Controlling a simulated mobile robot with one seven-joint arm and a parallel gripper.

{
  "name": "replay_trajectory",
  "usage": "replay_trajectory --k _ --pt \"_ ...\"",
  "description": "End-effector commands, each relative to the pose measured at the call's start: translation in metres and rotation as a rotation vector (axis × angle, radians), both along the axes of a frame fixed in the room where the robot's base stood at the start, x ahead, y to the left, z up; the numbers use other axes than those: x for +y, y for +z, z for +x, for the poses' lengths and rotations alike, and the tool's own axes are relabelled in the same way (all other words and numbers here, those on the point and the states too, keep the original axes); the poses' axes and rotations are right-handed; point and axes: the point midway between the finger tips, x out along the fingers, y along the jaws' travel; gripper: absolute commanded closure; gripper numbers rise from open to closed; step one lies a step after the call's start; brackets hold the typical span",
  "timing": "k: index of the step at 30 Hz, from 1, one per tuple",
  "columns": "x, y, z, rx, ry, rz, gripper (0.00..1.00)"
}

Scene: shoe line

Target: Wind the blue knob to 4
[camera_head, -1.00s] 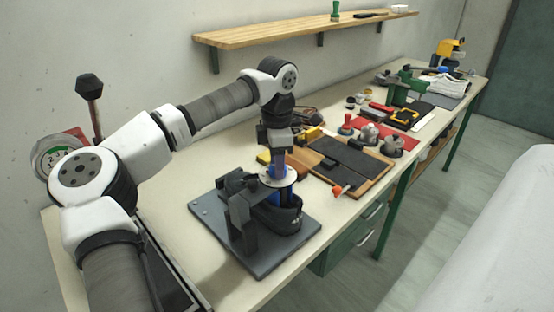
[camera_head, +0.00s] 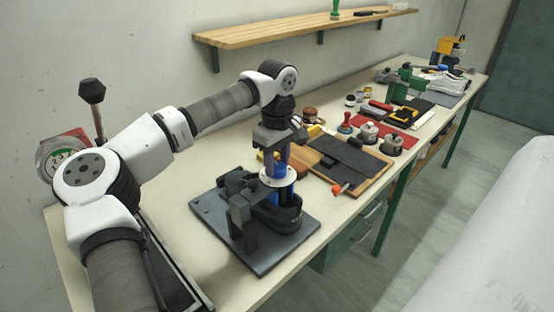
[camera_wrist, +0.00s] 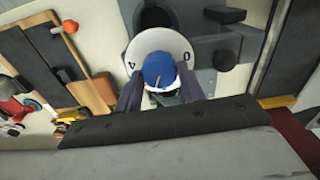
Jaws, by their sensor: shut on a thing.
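The blue knob (camera_wrist: 158,70) stands upright over a white round dial plate (camera_wrist: 147,46) in the wrist view. A numeral 4 shows at the plate's left edge and a 0 at its right edge. A thin pale line lies on the knob's top, but I cannot tell which numeral it points to. My gripper (camera_wrist: 160,88) is shut on the knob, one dark finger on each side. In the head view the knob (camera_head: 283,153) shows between my fingers, above the white plate (camera_head: 277,177). The dark fixture (camera_head: 242,222) stands on a grey base plate (camera_head: 283,257).
A dark board with a wooden edge (camera_head: 375,187) lies right of the fixture, with an orange-tipped item (camera_head: 337,188) near it. Several tins and tools stand farther along the bench. A wooden shelf (camera_head: 290,29) hangs on the wall. The bench front is clear.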

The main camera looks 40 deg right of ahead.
Motion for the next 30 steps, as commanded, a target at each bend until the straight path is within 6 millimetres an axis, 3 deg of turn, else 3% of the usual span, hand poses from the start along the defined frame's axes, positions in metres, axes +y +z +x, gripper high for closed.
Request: replay_trajectory --k 30 --pt "-0.0023 0.0015 -0.0011 0.000 -0.958 -0.002 0.84"
